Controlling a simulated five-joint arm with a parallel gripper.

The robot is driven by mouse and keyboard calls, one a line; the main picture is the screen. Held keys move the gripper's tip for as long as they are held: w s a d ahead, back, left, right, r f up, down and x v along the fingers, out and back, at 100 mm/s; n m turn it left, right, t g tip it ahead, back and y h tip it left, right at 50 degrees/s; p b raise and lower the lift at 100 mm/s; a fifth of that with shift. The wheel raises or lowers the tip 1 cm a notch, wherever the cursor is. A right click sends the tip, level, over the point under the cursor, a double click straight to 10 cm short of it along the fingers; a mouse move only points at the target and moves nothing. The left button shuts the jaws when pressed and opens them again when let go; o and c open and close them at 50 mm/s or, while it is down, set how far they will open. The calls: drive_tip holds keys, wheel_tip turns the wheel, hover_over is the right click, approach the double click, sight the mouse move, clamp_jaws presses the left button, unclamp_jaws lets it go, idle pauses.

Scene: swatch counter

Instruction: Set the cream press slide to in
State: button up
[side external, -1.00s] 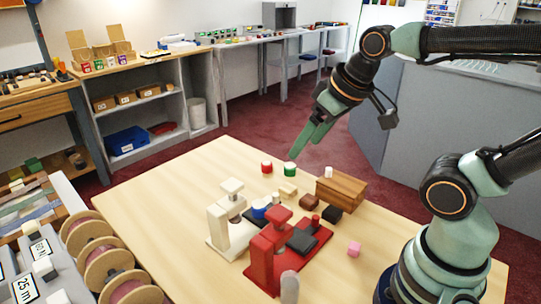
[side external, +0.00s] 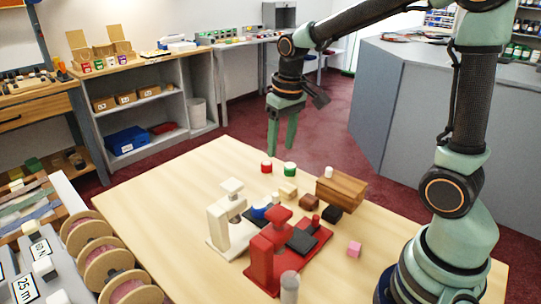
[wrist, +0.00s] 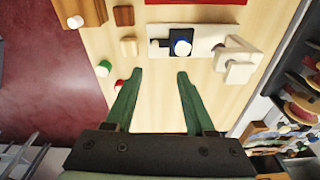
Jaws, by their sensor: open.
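The cream press (side external: 224,212) stands on the table, left of the red press (side external: 264,258). In the wrist view, the cream press (wrist: 236,66) is at the upper right, with its pale base plate (wrist: 207,31) extending left from it. A blue and white round piece (wrist: 181,47) sits on or beside a dark part of that plate, out to the left of the press head. My gripper (side external: 281,147) is open and empty, pointing down above the table's far side, apart from the press.
A red piece (side external: 266,167) and a green piece (side external: 290,169) stand near the far edge. The table's left front (side external: 160,200) is clear.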

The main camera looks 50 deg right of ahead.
drive_tip(key=g, duration=0.1)
hover_over(275, 195)
wheel_tip(275, 195, down, 5)
wheel_tip(275, 195, down, 12)
drive_tip(key=shift+d+r, duration=0.1)
drive_tip(key=shift+c, duration=0.3)
clamp_jaws()
idle(1.3)
